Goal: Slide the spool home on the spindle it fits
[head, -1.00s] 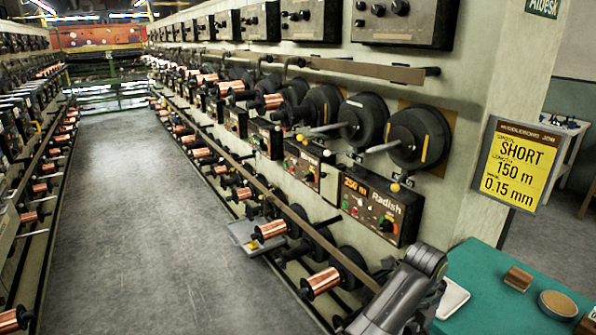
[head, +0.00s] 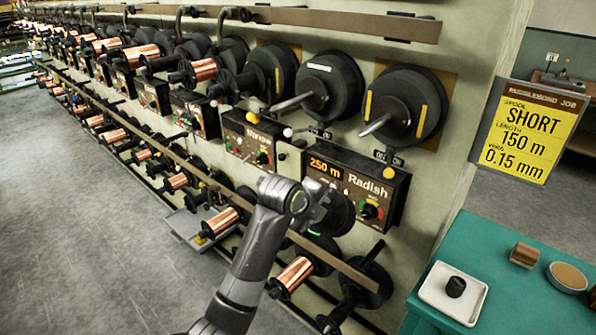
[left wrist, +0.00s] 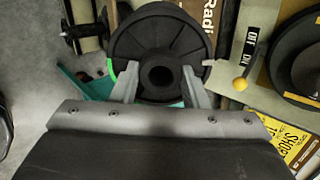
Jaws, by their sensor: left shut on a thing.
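My left gripper (head: 316,208) is shut on a black spool (head: 340,214), held in the air in front of the Radish panel. In the left wrist view the black spool (left wrist: 178,45) sits face-on between the fingers, with a round hole in its middle. Two bare grey spindles stick out of black round hubs on the machine wall: the left spindle (head: 291,102) has a hub with a white stripe, the right spindle (head: 376,125) has a hub with yellow stripes. The spool is below both and apart from them. My right gripper is not in view.
A job card (head: 530,130) reads SHORT, 150 m, 0.15 mm. The Radish panel (head: 352,190) shows 250 m; the Marrow panel (head: 248,140) is left of it. A rail (head: 330,262) with copper spools runs below. A green table (head: 500,255) holds a white tray (head: 432,292).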

